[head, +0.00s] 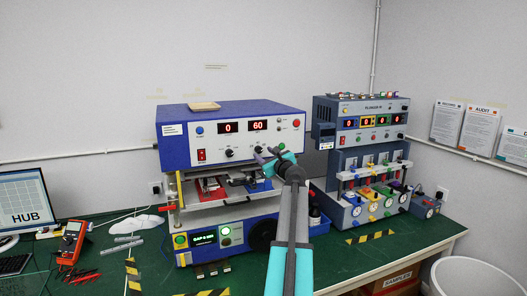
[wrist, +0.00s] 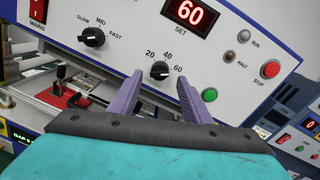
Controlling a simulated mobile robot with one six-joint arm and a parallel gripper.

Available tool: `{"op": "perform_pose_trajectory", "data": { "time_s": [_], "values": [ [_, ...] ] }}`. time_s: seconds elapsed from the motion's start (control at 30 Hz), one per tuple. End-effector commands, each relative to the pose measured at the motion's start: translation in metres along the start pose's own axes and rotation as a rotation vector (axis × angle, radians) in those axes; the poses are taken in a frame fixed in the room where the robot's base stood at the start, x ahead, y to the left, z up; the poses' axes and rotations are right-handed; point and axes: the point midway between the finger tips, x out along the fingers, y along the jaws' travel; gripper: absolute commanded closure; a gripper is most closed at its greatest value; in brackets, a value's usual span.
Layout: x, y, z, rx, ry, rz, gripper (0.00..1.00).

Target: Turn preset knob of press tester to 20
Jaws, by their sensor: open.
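The press tester (head: 245,112) is a blue and white machine on the bench, left of centre in the head view. Its preset knob (wrist: 160,70) is small and black, with 20, 40 and 60 printed around it. Its fine pointer is hard to make out. The SET display (wrist: 190,17) above the knob reads 60. My gripper (wrist: 159,84) is open, with its two purple fingers reaching up toward the panel on either side of the knob's lower part. I cannot tell whether they touch it. In the head view my gripper (head: 266,157) covers part of the panel.
A SLOW/MID/FAST knob (wrist: 93,36) sits left of the preset knob. A green button (wrist: 209,95) lies close right of my right finger, with a red STOP button (wrist: 270,69) farther right. A second tester (head: 357,118) stands to the right on the green bench.

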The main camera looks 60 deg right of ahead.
Motion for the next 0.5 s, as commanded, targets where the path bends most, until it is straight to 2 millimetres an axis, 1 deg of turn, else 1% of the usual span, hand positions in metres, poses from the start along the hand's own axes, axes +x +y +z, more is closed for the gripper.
{"op": "perform_pose_trajectory", "data": {
  "time_s": [0.03,0.2,0.33,0.5],
  "values": [
    [0.007,-0.002,0.002,0.000,0.000,0.000,0.56],
    [0.021,-0.002,0.002,-0.001,0.000,-0.001,0.56],
    [0.028,-0.001,0.001,-0.001,0.000,0.000,0.56],
    [0.030,0.000,0.000,-0.001,0.000,0.000,0.56]
  ]
}}
